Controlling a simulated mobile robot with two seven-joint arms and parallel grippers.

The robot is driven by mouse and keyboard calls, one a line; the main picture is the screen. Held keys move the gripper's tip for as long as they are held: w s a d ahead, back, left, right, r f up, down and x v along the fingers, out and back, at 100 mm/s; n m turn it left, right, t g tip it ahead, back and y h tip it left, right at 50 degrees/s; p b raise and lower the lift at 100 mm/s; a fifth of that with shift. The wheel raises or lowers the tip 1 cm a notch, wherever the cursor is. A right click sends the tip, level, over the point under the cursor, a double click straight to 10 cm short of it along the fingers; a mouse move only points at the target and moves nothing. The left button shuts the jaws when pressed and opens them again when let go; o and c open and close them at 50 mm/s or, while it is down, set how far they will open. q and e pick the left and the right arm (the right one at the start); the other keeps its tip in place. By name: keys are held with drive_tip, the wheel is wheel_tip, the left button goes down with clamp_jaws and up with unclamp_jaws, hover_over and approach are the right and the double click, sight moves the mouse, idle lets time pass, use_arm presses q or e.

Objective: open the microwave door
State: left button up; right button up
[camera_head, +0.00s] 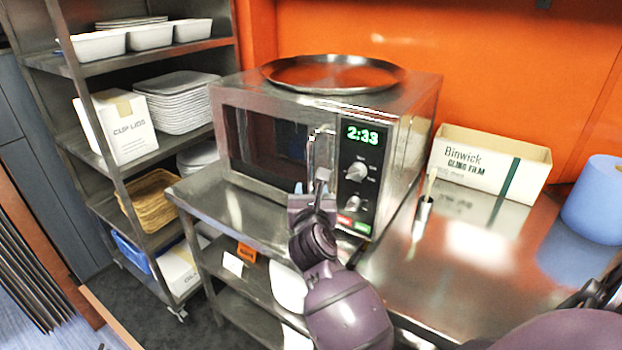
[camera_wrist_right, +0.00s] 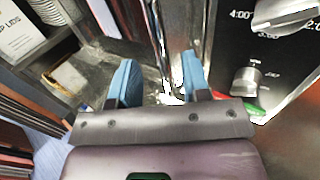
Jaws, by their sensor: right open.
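The silver microwave (camera_head: 400,110) stands on a steel counter, its dark-windowed door (camera_head: 262,150) shut. A green 2:33 display and knobs sit right of the door. The upright chrome handle (camera_head: 311,152) is on the door's right side. My right gripper (camera_head: 318,180) is at the handle's lower part, with its blue fingers (camera_wrist_right: 158,76) open. In the wrist view the handle (camera_wrist_right: 156,30) runs down into the gap between the fingers; I cannot tell whether they touch it. My left gripper is not in view.
A round steel tray (camera_head: 335,88) lies on top of the microwave. A cling film box (camera_head: 488,170) and a blue roll (camera_head: 597,205) stand on the counter to the right. A rack (camera_head: 70,70) with tubs, plates and a lids box (camera_head: 118,128) stands at the left.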

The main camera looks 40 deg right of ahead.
sight(311, 181)
drive_tip(key=shift+x, duration=2.8)
clamp_jaws()
